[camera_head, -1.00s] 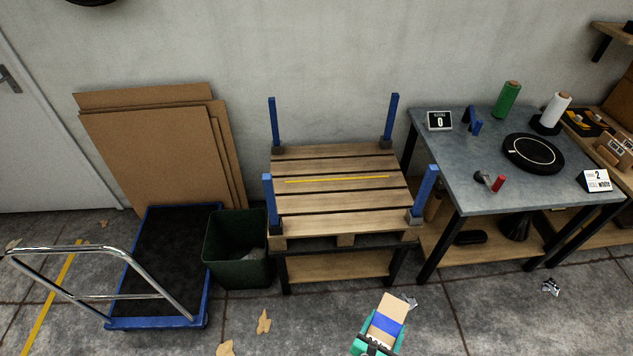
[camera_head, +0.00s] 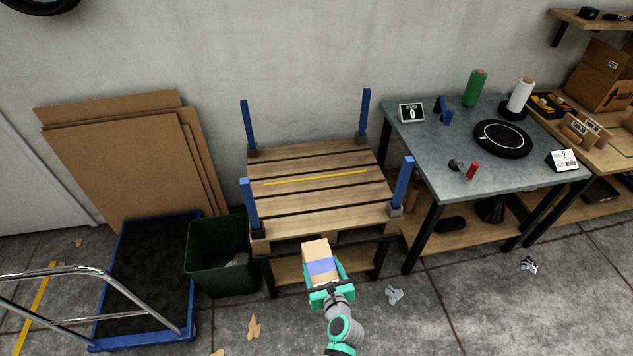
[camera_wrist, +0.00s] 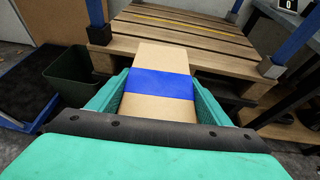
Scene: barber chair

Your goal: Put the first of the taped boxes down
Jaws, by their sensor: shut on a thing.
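My gripper (camera_head: 328,285) is shut on a brown box with a blue tape band (camera_head: 317,251). I hold the box in front of the pallet's near edge, with its far end close to that edge in the picture. In the wrist view the taped box (camera_wrist: 158,60) lies between my two green fingers (camera_wrist: 156,100), its far end pointing at the pallet. The wooden pallet (camera_head: 318,197) rests on a low stand and its slats are bare except for a yellow line across them. Blue posts (camera_head: 250,205) stand at its corners.
A dark green bin (camera_head: 219,262) and a blue-framed cart (camera_head: 150,275) stand left of the pallet. A grey table (camera_head: 430,160) with a turntable (camera_head: 503,139) and rolls stands at the right. Cardboard sheets (camera_head: 115,165) lean on the wall. Scraps lie on the floor.

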